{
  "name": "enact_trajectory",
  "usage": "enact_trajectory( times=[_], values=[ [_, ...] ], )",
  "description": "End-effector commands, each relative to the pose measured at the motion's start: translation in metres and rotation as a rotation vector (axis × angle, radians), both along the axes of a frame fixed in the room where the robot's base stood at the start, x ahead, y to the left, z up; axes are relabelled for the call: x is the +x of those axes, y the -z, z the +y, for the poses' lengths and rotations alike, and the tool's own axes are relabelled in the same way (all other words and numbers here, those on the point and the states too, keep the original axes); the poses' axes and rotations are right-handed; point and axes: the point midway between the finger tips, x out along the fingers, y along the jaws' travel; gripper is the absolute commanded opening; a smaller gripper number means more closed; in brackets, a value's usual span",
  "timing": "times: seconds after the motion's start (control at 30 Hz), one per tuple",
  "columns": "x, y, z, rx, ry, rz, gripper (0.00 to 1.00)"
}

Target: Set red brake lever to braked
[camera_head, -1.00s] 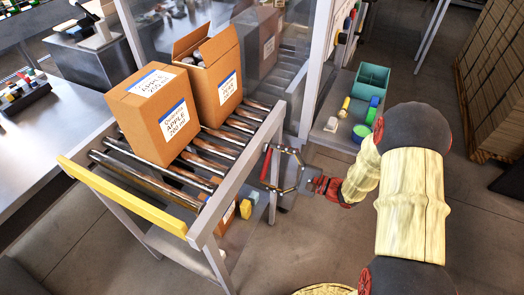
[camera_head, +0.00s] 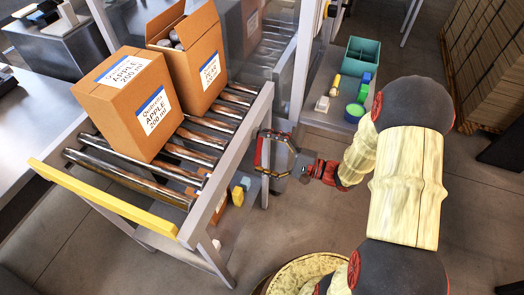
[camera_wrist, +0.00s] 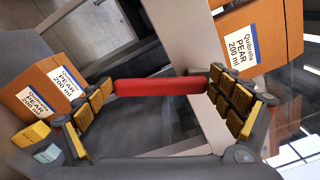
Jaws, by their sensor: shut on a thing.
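The red brake lever (camera_wrist: 163,86) is a short red bar. In the wrist view it lies across the gap between my two fingers, with its ends at the finger pads. In the head view the red lever (camera_head: 258,150) is beside the frame of the roller conveyor, partly hidden by my fingers. My gripper (camera_head: 263,151) is shut on the lever. Its dark fingers with yellow pads also show in the wrist view (camera_wrist: 160,95), one on each side of the bar. The mechanism behind the lever is not clear.
The roller conveyor (camera_head: 185,152) carries an apple carton (camera_head: 122,105) and an open carton (camera_head: 195,60). A yellow bar (camera_head: 100,196) edges it. Small blocks (camera_head: 241,190) lie beneath. A teal bin (camera_head: 360,60) stands on a shelf at right. Open floor lies in front.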

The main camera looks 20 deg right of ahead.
Motion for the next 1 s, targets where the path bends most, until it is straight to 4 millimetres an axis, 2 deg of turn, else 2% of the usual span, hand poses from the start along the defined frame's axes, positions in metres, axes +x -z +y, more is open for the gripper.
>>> enact_trajectory(
  times=[0.03, 0.07, 0.1, 0.17, 0.6, 0.77, 1.0],
  values=[
    [0.0, 0.001, 0.0, 0.0, -0.001, 0.003, 0.47],
    [0.0, 0.001, 0.0, 0.0, -0.001, 0.003, 0.94],
    [0.0, 0.001, 0.0, 0.0, -0.001, 0.003, 0.96],
    [0.0, 0.001, 0.0, 0.001, 0.0, 0.002, 1.0],
    [-0.002, 0.0, -0.004, 0.0, 0.001, 0.001, 1.0],
    [-0.013, 0.0, -0.02, 0.0, 0.005, 0.001, 1.0],
    [-0.04, 0.0, -0.053, 0.0, 0.005, 0.001, 1.0]
  ],
)
